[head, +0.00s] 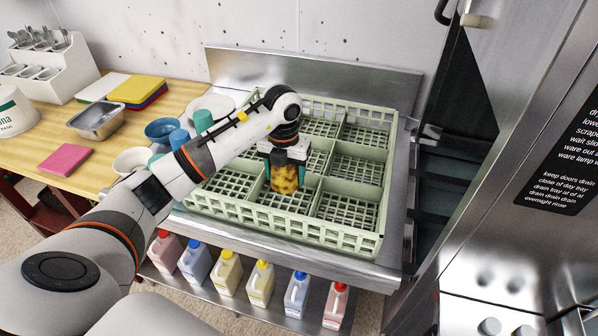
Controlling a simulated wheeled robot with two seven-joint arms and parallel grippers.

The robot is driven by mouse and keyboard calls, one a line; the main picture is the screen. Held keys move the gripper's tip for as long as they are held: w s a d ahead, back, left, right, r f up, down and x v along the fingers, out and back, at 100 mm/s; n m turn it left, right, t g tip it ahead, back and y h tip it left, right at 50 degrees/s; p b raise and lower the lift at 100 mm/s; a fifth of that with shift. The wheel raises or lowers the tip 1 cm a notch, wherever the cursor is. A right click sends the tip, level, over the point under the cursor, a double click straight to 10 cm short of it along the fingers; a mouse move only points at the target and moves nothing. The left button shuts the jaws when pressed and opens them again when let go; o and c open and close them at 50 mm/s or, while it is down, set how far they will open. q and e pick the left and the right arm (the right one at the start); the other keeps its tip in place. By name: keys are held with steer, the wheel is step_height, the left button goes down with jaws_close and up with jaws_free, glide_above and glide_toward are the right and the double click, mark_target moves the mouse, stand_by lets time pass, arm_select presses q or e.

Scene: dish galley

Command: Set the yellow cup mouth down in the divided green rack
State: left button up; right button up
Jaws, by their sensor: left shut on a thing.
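The divided green rack (341,240) sits on a steel counter, its compartments having grid floors. My left gripper (285,178) points down inside the rack's outline, over a compartment near its middle. It is shut on the yellow cup (285,180), with a dark teal finger on each side of it. The cup looks mottled yellow and brown. The gripper hides the cup's upper end, and I cannot tell whether the cup touches the rack floor. The other compartments that show look empty. My right gripper is not in view.
Blue and teal cups (203,121), bowls (164,130) and white plates (214,104) stand left of the rack, partly behind my arm. Several coloured jugs (260,283) line a lower shelf in front. A steel machine (520,200) stands at right.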

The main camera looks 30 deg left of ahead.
mark_target(285, 204)
arm_select(q)
steer(key=f, duration=0.1)
steer(key=s+f, duration=0.1)
steer(key=f, duration=0.1)
steer(key=shift+s+f+p, duration=0.1)
steer(key=shift+s+p, duration=0.05)
steer(key=shift+p, duration=0.25)
steer(key=shift+f, duration=0.35)
steer(key=f, duration=0.2)
steer(key=f+p, duration=0.1)
steer(key=shift+w+f, duration=0.15)
steer(key=shift+w, duration=0.1)
steer(key=shift+f, duration=0.25)
steer(key=o, duration=1)
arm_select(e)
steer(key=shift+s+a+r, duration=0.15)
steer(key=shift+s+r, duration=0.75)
